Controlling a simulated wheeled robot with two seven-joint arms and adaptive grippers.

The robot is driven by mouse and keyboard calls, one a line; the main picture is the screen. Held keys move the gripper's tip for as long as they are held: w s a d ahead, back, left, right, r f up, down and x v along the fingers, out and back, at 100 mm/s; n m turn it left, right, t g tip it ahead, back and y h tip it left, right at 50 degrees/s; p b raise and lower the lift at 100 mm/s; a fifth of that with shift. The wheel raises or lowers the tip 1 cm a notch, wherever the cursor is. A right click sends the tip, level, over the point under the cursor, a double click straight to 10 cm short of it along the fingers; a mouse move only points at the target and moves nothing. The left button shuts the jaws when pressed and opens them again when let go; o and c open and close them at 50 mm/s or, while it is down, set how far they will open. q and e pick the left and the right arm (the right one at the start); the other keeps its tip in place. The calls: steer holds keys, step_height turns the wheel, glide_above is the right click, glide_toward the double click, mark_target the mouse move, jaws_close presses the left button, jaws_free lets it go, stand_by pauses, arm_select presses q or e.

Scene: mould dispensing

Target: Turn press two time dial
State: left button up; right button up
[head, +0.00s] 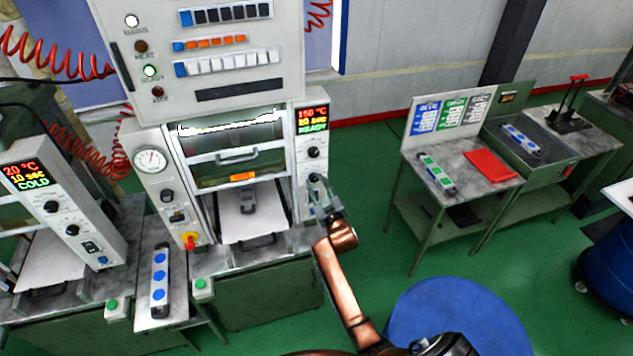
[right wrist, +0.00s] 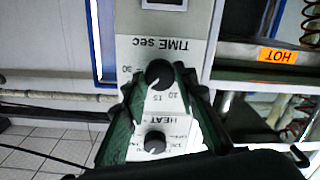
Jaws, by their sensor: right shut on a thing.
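The time dial (right wrist: 159,74) is a black knob on the pale panel marked TIME sec, in the right wrist view. My right gripper (right wrist: 157,82) has its green fingers on both sides of this dial and is shut on it. In the head view my right gripper (head: 319,188) is at the lower part of the middle press's right panel and hides much of the dial there. The panel's display (head: 312,121) reads 150 °C, 20 sec, READY. The dial's white mark points down-left in the wrist view. My left gripper is not in view.
The heat dial (right wrist: 154,142) lies between the fingers' bases in the wrist view. The press's door handle (head: 238,157) is left of the panel. Another press (head: 60,195) reading COLD stands at far left. Green benches (head: 455,190) stand at right, with open floor between.

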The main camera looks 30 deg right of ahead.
steer(key=shift+f+m+p, duration=0.1)
steer(key=shift+m+p, duration=0.45)
steer(key=shift+m, duration=0.95)
steer(key=o, duration=1.2)
steer(key=shift+c, duration=0.2)
steer(key=v, duration=1.2)
steer(key=shift+s+d, duration=0.1)
